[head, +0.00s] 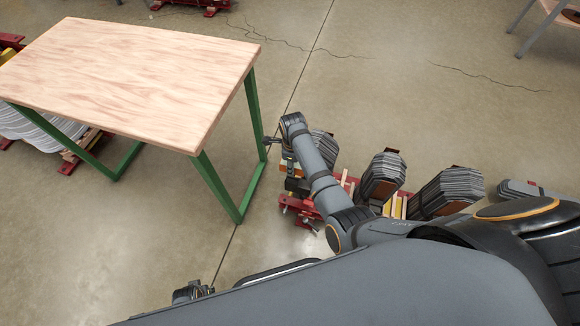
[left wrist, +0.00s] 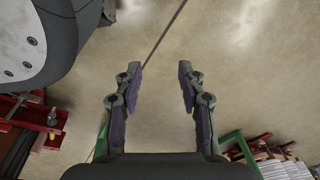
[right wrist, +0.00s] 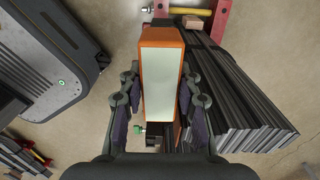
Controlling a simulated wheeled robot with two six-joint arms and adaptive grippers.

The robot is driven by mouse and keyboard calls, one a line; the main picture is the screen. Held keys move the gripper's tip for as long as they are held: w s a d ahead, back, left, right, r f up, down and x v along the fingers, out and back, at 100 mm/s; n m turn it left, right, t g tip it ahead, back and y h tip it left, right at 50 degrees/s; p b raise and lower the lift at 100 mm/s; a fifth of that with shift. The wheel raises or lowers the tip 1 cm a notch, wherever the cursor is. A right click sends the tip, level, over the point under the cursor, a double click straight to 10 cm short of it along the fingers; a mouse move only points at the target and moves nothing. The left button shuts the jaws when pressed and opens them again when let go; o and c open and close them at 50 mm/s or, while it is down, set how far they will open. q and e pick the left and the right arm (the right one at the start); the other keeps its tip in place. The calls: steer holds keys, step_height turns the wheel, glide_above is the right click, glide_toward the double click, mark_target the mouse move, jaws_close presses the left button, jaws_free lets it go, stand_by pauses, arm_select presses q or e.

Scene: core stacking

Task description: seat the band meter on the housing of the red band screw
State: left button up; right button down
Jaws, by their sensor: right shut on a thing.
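The band meter (right wrist: 160,85) is an orange box with a pale blank face, seen in the right wrist view. My right gripper (right wrist: 157,95) is shut on it, one finger on each side. The meter is beside a stack of dark laminated sheets (right wrist: 240,105). A small green-ended part (right wrist: 139,128) shows beside its near end. I cannot make out the screw housing under the meter, or whether they touch. In the head view my right arm hides much of the red stand (head: 300,208). My left gripper (left wrist: 160,85) is open and empty above bare floor.
A wooden table (head: 140,75) with green legs stands at the left in the head view. Several grey sheet stacks (head: 383,177) stand in a row at the right. The red frame (right wrist: 215,15) with a yellow bar (right wrist: 190,11) lies beyond the meter. Floor between is clear.

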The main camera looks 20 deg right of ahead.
arm_select(q)
steer(key=shift+w, duration=0.1)
stand_by(0.3)
arm_select(e)
steer(key=shift+r+p, duration=0.1)
steer(key=shift+p, duration=0.4)
steer(key=shift+a+f, duration=0.1)
steer(key=shift+f, duration=0.25)
step_height(320, 180, down, 3)
steer(key=shift+r+b, duration=0.15)
steer(key=shift+b, duration=0.9)
step_height(320, 180, down, 2)
steer(key=shift+f+b, duration=0.1)
steer(key=shift+b, duration=0.65)
steer(key=shift+f, duration=0.25)
arm_select(q)
steer(key=w+d+r, duration=0.2)
steer(key=w+r, duration=0.3)
steer(key=shift+r, duration=0.4)
steer(key=shift+r, duration=0.15)
arm_select(e)
steer(key=shift+r, duration=0.1)
